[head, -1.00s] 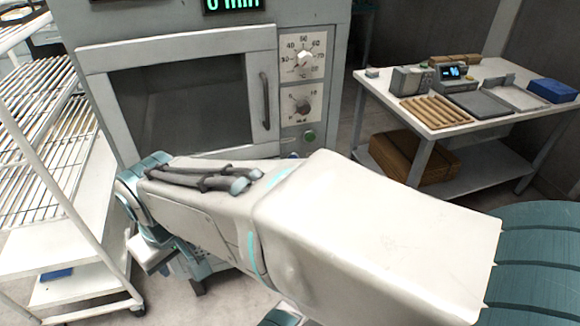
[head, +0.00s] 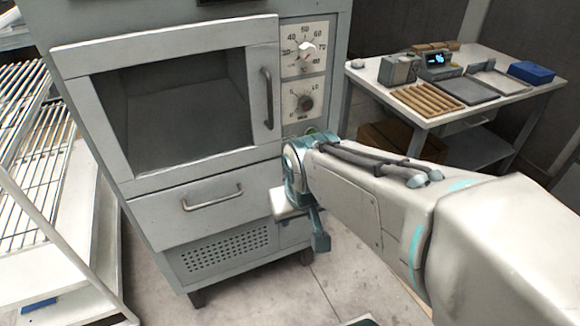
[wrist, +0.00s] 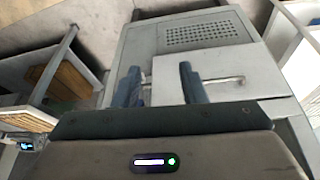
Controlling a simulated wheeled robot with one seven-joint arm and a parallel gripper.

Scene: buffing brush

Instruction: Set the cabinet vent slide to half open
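The grey cabinet (head: 155,180) stands at left centre in the head view, with a dark-windowed door, a drawer (head: 165,215) and a perforated vent panel (head: 225,248) below. In the wrist view the cabinet appears upside down, with the perforated panel (wrist: 205,35) at the top. I cannot clearly pick out the vent slide; my arm covers part of the cabinet's right side. My gripper (wrist: 160,70) has its two blue-grey fingers apart, with nothing visibly held between them. In the head view it is by the cabinet's lower right front, partly hidden by my wrist.
The drawer handle (head: 212,196) and door handle (head: 267,98) stick out from the cabinet. Two dials, the upper (head: 307,50) and lower (head: 304,103), sit at its upper right. A wire-shelf rack (head: 30,140) stands left, a laden table (head: 480,120) right.

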